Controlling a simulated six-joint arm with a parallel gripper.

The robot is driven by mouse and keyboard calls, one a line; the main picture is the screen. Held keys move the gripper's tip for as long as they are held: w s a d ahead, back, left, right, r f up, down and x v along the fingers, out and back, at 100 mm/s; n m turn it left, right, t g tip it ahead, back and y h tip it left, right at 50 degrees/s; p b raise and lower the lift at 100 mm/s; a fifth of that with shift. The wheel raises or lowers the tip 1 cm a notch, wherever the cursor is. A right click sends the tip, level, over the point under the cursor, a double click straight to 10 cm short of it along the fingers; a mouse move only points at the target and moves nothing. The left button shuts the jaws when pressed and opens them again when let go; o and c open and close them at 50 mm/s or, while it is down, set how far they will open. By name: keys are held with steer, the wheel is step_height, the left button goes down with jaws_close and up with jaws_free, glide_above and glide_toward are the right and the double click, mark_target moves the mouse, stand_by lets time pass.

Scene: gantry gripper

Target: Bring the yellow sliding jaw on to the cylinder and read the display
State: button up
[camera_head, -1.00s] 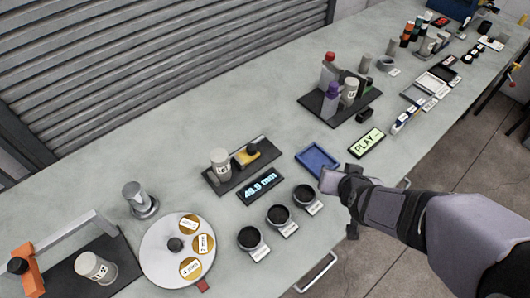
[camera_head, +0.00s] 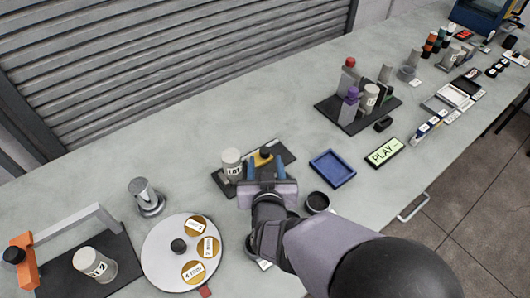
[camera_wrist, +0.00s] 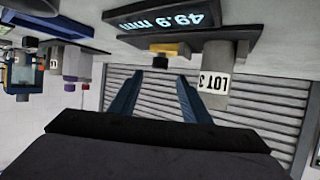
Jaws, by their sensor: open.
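The yellow sliding jaw (camera_head: 262,160) with its black knob sits on a dark base. The grey cylinder (camera_head: 232,168) stands upright to its left in the head view. In the wrist view, which is upside down, the jaw (camera_wrist: 172,47) and the cylinder with a LOT 3 label (camera_wrist: 215,65) appear slightly apart. The display (camera_wrist: 165,18) reads 49.9 mm there; my gripper hides it in the head view. My gripper (camera_head: 264,172) is open and empty, just in front of the jaw. Its blue fingertips (camera_wrist: 159,76) lie on either side of the black knob's line, short of it.
A blue tray (camera_head: 333,168) and a black cup (camera_head: 317,202) are right of my gripper. A round dial plate (camera_head: 158,252) and a metal post (camera_head: 146,197) stand left. A dark board with bottles (camera_head: 335,110) is farther back right. Bare table lies behind the jaw's base.

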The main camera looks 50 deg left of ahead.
mark_target(265, 151)
steer(key=shift+p+x, duration=0.35)
steer(key=shift+x, duration=2.75)
steer(key=shift+c, duration=0.3)
